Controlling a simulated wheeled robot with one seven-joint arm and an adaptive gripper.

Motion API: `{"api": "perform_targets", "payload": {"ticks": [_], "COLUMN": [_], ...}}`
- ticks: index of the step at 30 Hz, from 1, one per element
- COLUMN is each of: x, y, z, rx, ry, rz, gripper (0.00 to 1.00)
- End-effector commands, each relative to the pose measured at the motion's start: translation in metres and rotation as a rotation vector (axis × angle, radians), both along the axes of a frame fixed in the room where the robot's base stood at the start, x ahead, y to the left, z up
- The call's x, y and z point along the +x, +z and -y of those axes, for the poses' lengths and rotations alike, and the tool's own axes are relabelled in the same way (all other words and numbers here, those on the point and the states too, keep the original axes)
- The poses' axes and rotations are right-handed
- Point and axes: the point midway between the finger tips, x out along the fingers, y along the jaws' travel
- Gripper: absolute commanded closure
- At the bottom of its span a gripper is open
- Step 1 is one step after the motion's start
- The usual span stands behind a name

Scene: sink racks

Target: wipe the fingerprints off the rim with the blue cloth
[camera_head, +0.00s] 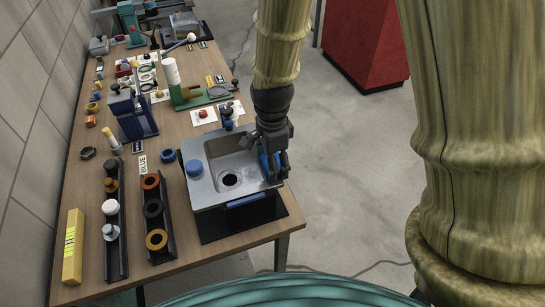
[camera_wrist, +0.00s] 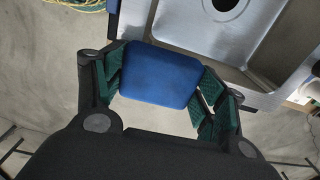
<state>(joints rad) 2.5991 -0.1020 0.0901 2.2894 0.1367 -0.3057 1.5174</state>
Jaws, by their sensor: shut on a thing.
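The steel sink (camera_head: 215,150) stands near the table's front right corner; it also shows in the wrist view (camera_wrist: 180,20). My gripper (camera_head: 273,166) is at the sink's right rim. In the wrist view its green-padded fingers are shut on a blue cloth (camera_wrist: 160,75), which looks like a flat, squarish pad. In the head view the cloth (camera_head: 264,162) is partly hidden by the fingers. It is at the rim's outer right side; I cannot tell whether it touches. Fingerprints on the rim are too small to make out.
Two dark racks with rings and knobs (camera_head: 154,215) and a yellow box (camera_head: 73,245) stand left. Tools crowd the table behind. Open floor (camera_head: 350,180) lies right.

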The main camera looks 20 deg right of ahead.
Motion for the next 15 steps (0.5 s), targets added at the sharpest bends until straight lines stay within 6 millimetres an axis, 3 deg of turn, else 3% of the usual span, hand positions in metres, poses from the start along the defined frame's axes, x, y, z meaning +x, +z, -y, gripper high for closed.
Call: {"api": "perform_targets", "payload": {"ticks": [4,7,15], "x": [-0.002,-0.003,-0.004], "y": [0.008,0.031,0.053], "z": [0.001,0.003,0.006], "rx": [0.000,-0.001,-0.001], "ry": [0.000,-0.004,-0.010], "rz": [-0.002,0.002,0.000], "gripper": [0.52,0.52,0.52]}}
